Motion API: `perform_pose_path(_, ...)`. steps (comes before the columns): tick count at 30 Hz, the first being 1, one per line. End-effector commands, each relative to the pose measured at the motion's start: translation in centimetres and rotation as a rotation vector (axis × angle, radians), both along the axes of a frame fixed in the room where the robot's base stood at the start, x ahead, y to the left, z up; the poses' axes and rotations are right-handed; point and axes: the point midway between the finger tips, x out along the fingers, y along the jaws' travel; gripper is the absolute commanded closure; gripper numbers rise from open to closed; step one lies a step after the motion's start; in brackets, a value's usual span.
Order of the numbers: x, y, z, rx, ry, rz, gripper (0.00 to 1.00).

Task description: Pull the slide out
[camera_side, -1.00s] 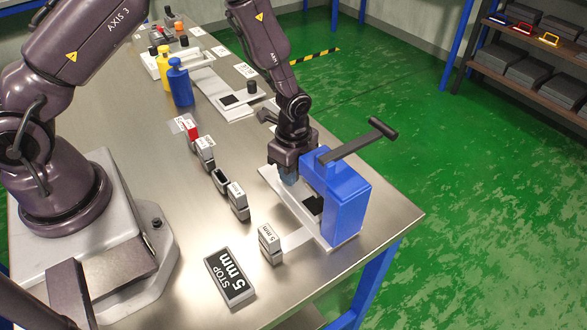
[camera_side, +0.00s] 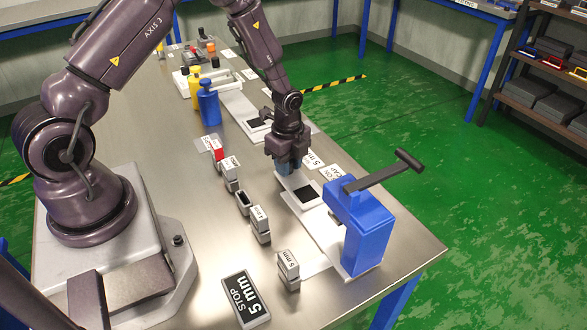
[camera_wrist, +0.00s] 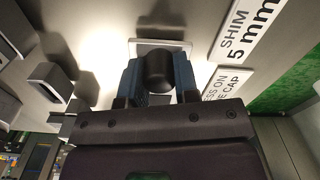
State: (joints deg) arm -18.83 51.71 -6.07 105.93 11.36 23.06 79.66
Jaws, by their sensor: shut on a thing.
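The slide (camera_side: 288,184) is a white plate with a black square on it, lying on a long white base (camera_side: 322,228). It stands out from the blue press (camera_side: 370,232), with the black square in the open between the press and my gripper. My gripper (camera_side: 287,168) is at the end of the slide away from the press. In the wrist view, the blue fingers of my gripper (camera_wrist: 157,78) are shut on a round black knob (camera_wrist: 158,68). The white slide plate (camera_wrist: 160,43) shows behind the knob. The fingertips are mostly hidden in the side view.
A dark lever (camera_side: 385,171) sticks out from the press top. A "STOP 5 mm" block (camera_side: 245,299) and a small "5 mm" block (camera_side: 288,270) stand near the front. Several small blocks line the left. A blue bottle (camera_side: 208,104) stands further back.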

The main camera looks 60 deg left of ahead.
Motion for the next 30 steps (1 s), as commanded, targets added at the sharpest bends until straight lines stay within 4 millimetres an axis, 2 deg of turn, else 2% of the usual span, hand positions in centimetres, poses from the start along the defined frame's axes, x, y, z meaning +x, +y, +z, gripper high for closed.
perform_pose_path(1,0.0,0.7,0.1,0.010,-0.003,0.003,1.00)
perform_pose_path(5,0.0,0.8,0.1,0.013,-0.004,0.004,1.00)
perform_pose_path(6,0.0,0.9,0.1,0.013,-0.004,0.004,0.64)
perform_pose_path(9,0.0,0.8,0.1,0.012,-0.003,0.003,0.46)
perform_pose_path(17,0.0,0.5,0.1,0.009,-0.002,0.003,0.46)
perform_pose_path(20,0.1,0.5,0.7,0.008,-0.003,0.003,0.46)
perform_pose_path(23,0.1,0.5,2.0,0.008,-0.006,0.003,0.46)
perform_pose_path(30,0.1,0.6,7.4,0.010,-0.008,0.004,0.46)
